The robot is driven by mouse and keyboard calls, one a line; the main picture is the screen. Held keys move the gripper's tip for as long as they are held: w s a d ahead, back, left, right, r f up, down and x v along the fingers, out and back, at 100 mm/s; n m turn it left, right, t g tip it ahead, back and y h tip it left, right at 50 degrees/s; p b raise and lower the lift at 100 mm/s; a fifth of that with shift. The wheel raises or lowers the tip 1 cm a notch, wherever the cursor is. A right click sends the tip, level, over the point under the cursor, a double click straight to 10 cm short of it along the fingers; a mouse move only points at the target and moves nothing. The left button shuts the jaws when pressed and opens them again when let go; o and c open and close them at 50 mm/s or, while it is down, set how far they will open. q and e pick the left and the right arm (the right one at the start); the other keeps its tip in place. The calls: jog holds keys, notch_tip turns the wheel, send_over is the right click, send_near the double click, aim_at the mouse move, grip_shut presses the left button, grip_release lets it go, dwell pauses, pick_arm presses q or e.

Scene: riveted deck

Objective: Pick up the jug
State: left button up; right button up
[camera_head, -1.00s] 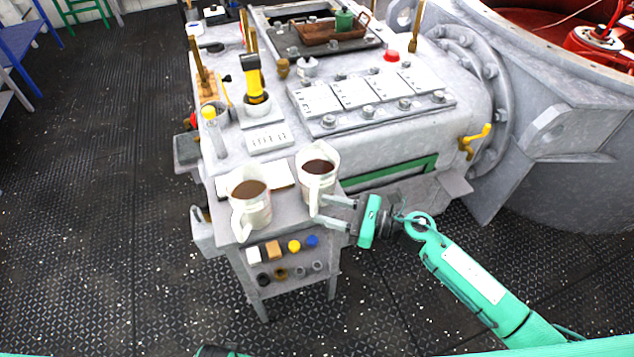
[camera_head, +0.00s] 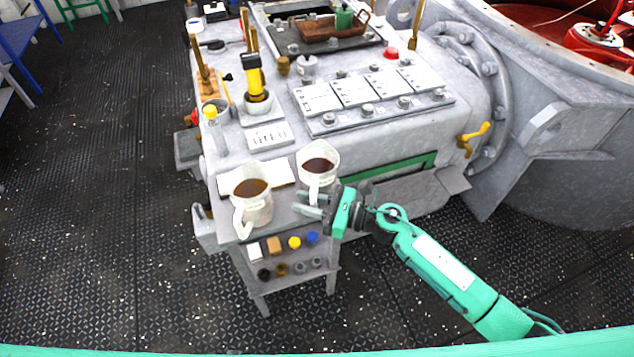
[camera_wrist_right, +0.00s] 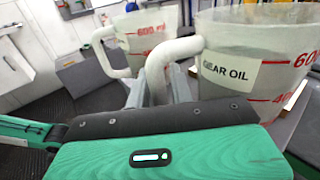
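Two whitish translucent jugs with dark liquid stand side by side on a small grey ledge. The right jug (camera_head: 317,165) carries a "GEAR OIL" label and red marks in the right wrist view (camera_wrist_right: 255,65). My right gripper (camera_head: 309,205) is at this jug's handle. In the right wrist view its two fingers stand on either side of the white handle and appear closed on it. The jug stands upright, seemingly still on the ledge. The left jug (camera_head: 252,205) stands close by, its handle toward the front; it also shows behind in the wrist view (camera_wrist_right: 150,33). My left gripper is not in view.
A white sheet (camera_head: 265,175) lies behind the jugs. The grey machine (camera_head: 390,135) with a yellow handled tool (camera_head: 254,80) and a yellow tap (camera_head: 474,133) rises behind. Coloured buttons (camera_head: 294,243) are on the ledge's front. Dark floor is clear at left.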

grip_shut()
jog(key=shift+r, duration=0.2)
jog(key=shift+w+r, duration=0.1)
jog(key=shift+r, duration=0.5)
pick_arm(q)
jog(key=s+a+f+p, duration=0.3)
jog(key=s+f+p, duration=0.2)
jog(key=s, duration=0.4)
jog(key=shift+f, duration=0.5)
pick_arm(e)
notch_tip(320, 180, up, 18)
jog(key=shift+r, duration=0.15)
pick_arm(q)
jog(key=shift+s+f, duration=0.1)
pick_arm(e)
jog(key=shift+r, duration=0.1)
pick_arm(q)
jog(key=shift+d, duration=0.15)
